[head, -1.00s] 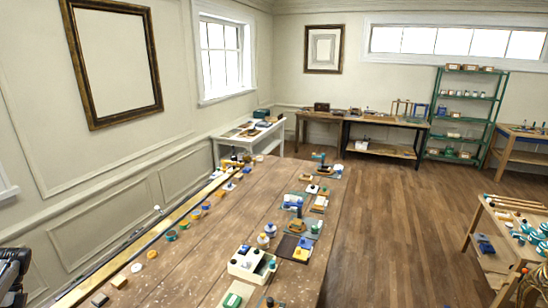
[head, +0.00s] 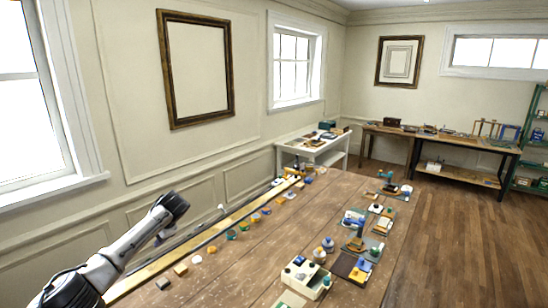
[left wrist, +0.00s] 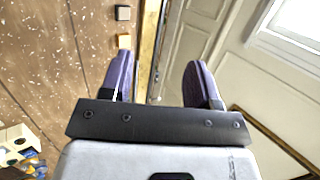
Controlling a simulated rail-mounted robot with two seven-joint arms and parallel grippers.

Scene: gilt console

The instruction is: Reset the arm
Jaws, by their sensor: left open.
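My left arm (head: 130,240) comes in from the lower left of the head view and is raised beside the wall, near the left edge of the long wooden table (head: 220,275). In the left wrist view my left gripper (left wrist: 160,68) is open. Its two purple-grey fingers stand apart with nothing between them. The table edge and the wall show behind the fingers. My right gripper is in neither view.
A row of small pots and blocks (head: 231,235) runs along the table's left side. A cream box (head: 300,278) and several small tools stand on its right side. A white side table (head: 318,146) is beyond. The table's middle strip is mostly clear.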

